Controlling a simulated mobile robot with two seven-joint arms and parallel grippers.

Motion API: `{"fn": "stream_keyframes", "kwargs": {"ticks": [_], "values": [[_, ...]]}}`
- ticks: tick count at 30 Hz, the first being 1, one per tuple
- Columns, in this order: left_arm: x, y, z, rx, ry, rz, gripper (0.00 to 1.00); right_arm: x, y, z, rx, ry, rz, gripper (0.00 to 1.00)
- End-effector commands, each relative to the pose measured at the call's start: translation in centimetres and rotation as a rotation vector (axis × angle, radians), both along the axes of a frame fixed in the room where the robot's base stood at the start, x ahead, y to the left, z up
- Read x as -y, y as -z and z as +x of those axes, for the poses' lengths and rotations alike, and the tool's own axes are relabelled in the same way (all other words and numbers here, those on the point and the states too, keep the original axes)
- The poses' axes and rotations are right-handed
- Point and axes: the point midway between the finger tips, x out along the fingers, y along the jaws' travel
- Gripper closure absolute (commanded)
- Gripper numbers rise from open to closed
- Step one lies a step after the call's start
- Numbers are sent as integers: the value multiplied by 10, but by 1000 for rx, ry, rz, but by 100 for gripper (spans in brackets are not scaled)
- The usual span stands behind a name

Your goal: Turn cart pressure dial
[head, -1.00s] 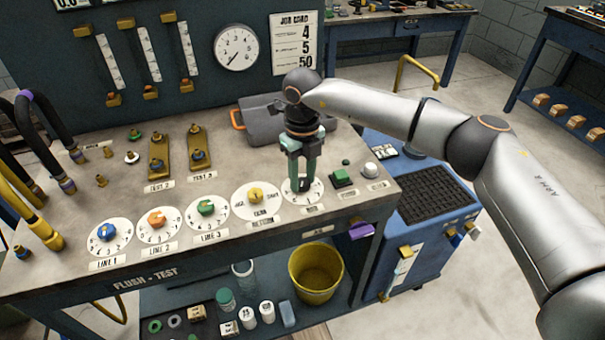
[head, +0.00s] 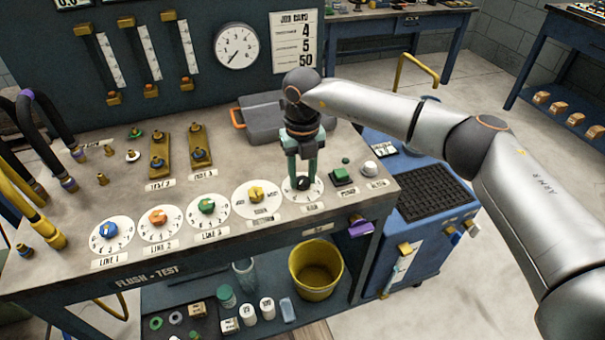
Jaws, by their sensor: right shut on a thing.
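My right gripper (head: 303,183) points straight down from above the bench. Its two green fingers are shut on the black knob (head: 303,184) of the rightmost round dial. That dial's white numbered face (head: 288,190) shows around the fingers, and its small label below is too blurred to read. Where the knob points is hard to tell. A job card (head: 294,42) on the back panel reads 4, 5 and 50. A round gauge (head: 237,47) beside it has its needle pointing to the lower left. My left gripper is not in view.
To the left stand a yellow knob (head: 256,194), a green knob (head: 207,206), an orange knob (head: 158,217) and a blue knob (head: 109,230). A green button (head: 342,175) and white knob (head: 370,168) sit close right. A grey case (head: 262,122) lies behind. A blue cart (head: 430,222) stands right.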

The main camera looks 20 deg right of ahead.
Motion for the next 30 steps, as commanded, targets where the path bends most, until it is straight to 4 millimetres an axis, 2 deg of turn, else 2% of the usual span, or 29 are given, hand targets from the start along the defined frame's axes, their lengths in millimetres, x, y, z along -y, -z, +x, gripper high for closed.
{"fn": "stream_keyframes", "kwargs": {"ticks": [2,3,11,19,22,26,30], "values": [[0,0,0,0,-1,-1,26,0,-1,1,3,0,0,100],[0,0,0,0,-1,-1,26,0,-1,1,3,0,0,60],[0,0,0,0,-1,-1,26,0,-1,0,2,-1,0,31],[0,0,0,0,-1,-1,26,0,-1,0,1,-1,0,31],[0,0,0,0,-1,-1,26,0,-9,1,3,-1,0,31],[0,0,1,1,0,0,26,0,-30,1,5,-2,1,31],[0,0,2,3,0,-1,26,0,-62,1,7,-1,0,31]]}}
